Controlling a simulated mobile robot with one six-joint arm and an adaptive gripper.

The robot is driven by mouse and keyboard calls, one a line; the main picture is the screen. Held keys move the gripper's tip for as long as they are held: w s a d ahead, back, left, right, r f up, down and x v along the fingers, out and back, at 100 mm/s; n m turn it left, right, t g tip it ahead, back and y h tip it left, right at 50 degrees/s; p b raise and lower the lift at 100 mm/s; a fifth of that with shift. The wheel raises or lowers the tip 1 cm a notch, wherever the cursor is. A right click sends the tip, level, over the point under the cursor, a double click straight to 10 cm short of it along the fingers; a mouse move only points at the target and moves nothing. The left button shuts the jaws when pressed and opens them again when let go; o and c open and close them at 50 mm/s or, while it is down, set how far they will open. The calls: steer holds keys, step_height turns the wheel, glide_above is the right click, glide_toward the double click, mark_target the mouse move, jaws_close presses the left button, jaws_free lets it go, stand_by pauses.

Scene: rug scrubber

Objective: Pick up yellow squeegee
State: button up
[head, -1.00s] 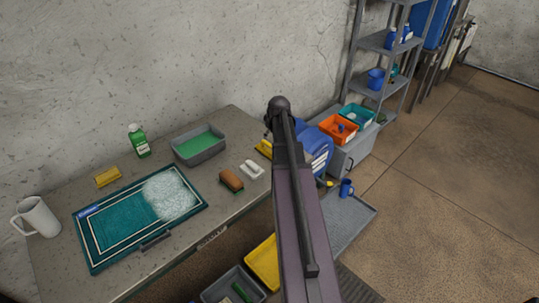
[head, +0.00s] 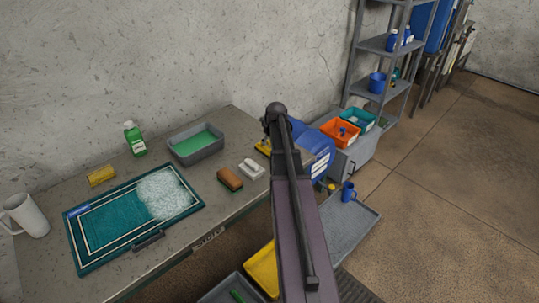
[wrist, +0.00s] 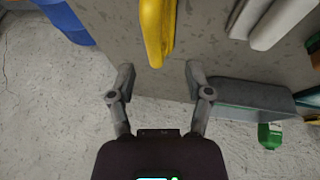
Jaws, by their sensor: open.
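The yellow squeegee (wrist: 157,30) lies on the grey table, seen from above in the wrist view, with one end cut off by the top edge. My gripper (wrist: 158,80) is open and empty; its two fingers stand apart, and the near end of the squeegee is just ahead of the gap between them, apart from both. In the head view, a yellow piece, likely the squeegee (head: 263,147), shows at the table's right end. The rest of it and most of my gripper are hidden behind my arm.
A white-topped brush (head: 251,168), a brown brush (head: 229,179), a grey tub with green liquid (head: 195,145) and a green bottle (head: 135,139) stand nearby. A blue drum-like object (head: 318,150) is right of the table. A wall (head: 120,60) runs behind.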

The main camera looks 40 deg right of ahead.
mark_target(269, 142)
steer(key=shift+f, duration=0.1)
stand_by(0.3)
steer(key=b+x, duration=0.3)
steer(key=shift+d+f, duration=0.2)
steer(key=shift+d, duration=0.15)
steer(key=shift+b+x, duration=0.8)
steer(key=shift+x, duration=0.05)
steer(key=shift+w+r, duration=0.1)
jaws_close()
